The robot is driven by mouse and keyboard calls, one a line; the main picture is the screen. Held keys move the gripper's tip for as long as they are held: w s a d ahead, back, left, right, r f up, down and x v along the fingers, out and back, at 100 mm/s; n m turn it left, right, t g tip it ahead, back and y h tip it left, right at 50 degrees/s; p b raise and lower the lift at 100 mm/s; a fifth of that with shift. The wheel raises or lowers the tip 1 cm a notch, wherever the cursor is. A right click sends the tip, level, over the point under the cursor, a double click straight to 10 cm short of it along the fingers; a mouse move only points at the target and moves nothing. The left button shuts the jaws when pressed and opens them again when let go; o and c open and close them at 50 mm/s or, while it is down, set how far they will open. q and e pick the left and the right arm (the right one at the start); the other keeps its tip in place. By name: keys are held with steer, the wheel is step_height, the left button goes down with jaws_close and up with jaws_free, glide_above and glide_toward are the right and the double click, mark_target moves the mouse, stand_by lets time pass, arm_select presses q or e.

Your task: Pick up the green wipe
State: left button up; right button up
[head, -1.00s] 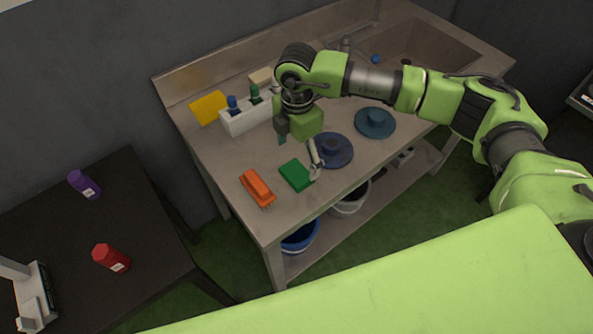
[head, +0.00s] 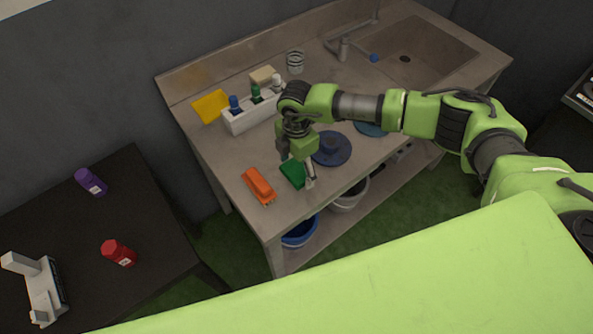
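The green wipe (head: 292,172) is a small green block lying flat near the front edge of the metal sink bench (head: 237,210). My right gripper (head: 297,176) points down at the wipe, with one finger (head: 309,180) at its right side. The other finger is mostly hidden behind the wrist and the wipe. Whether the fingers touch the wipe is too small to tell. My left gripper is out of view.
An orange brush (head: 258,186) lies left of the wipe, and a blue round dish (head: 333,150) lies behind it to the right. A white caddy (head: 250,117) with bottles stands behind. A dark table (head: 150,222) with purple and red bottles is at left.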

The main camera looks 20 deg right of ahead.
steer(key=c, duration=0.4)
steer(key=shift+r, duration=0.15)
steer(key=shift+r+b, duration=0.5)
steer(key=shift+b, duration=0.2)
steer(key=shift+w+r+b, duration=0.1)
steer(key=shift+r+b, duration=0.5)
steer(key=shift+r, duration=0.05)
steer(key=s+r+b, duration=0.5)
steer(key=s+r, duration=0.5)
steer(key=s, duration=0.4)
steer(key=shift+d+r, duration=0.25)
steer(key=shift+d, duration=0.1)
steer(key=shift+c, duration=0.3)
